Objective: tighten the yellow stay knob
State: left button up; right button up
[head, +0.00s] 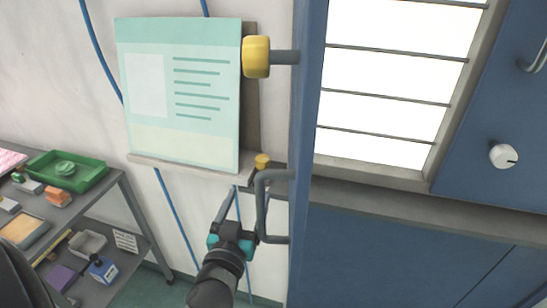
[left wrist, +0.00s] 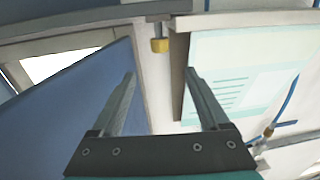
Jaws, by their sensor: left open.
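Two yellow parts show in the head view. A larger yellow knob (head: 257,57) sits on a grey rod from the blue door edge, beside the poster's upper right corner. A small yellow knob (head: 262,161) stands above the grey handle (head: 262,205), near the ledge. In the left wrist view, one yellow knob (left wrist: 160,45) shows under a grey bracket, beyond and between my fingertips; I cannot tell which of the two it is. My left gripper (head: 232,190) is open and empty, below the small knob; its fingers (left wrist: 160,76) point towards the gap between door and poster. My right gripper is not seen.
A pale green poster board (head: 180,95) rests on a ledge (head: 190,168) at the left. The blue door edge (head: 305,130) stands close at the right of my gripper. A grey shelf (head: 130,205) with trays is at lower left. Blue cables (head: 170,210) run along the wall.

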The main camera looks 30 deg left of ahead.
aim_at(261, 164)
pick_arm(q)
jog(key=p+x, duration=0.1)
jog(key=x, duration=1.3)
jog(key=shift+w+a, duration=0.1)
jog(key=shift+w, duration=0.25)
grip_shut()
